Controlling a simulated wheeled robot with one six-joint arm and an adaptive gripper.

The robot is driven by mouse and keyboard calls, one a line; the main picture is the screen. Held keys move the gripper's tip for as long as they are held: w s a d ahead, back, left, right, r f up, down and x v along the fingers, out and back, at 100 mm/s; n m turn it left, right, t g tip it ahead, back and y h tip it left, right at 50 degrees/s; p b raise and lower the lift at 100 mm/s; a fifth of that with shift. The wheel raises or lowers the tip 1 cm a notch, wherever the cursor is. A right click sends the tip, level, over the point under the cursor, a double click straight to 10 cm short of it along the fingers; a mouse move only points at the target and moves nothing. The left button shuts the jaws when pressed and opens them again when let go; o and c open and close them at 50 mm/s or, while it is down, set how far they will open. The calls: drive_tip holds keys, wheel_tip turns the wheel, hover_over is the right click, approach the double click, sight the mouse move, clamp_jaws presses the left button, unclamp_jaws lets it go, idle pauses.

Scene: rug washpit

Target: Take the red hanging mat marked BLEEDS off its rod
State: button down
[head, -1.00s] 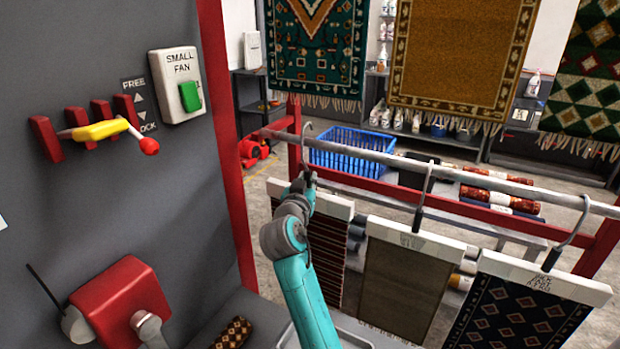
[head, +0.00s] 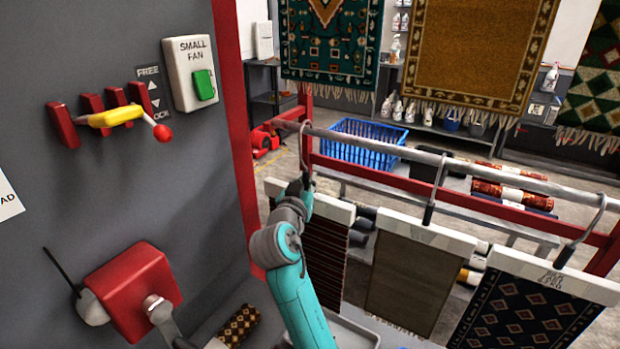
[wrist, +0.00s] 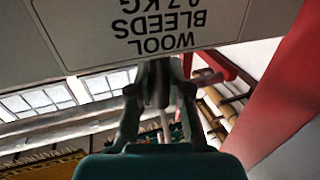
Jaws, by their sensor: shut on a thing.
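The red striped mat (head: 328,256) hangs from a white bar (head: 340,212) in the head view, left of two other hanging mats. In the wrist view its label (wrist: 165,25) reads upside down: WOOL, BLEEDS, 0.7 KG. Its metal hook (head: 303,150) crosses the grey rod (head: 385,149) near the rod's left end. I cannot tell whether the hook rests on the rod or stands clear of it. My gripper (wrist: 160,92) is shut on the hanger just beyond the bar's label. In the head view my arm hides part of the mat and the hanger grip.
A brown mat (head: 408,285) and a dark blue patterned mat (head: 520,315) hang to the right. A red post (head: 238,150) and a grey panel with a yellow lever (head: 115,117) stand close on the left. A blue basket (head: 360,145) is behind the rod.

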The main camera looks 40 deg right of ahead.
drive_tip(key=s+a, duration=0.2)
drive_tip(key=a, duration=0.4)
drive_tip(key=shift+s+a, duration=0.2)
idle(0.5)
idle(0.6)
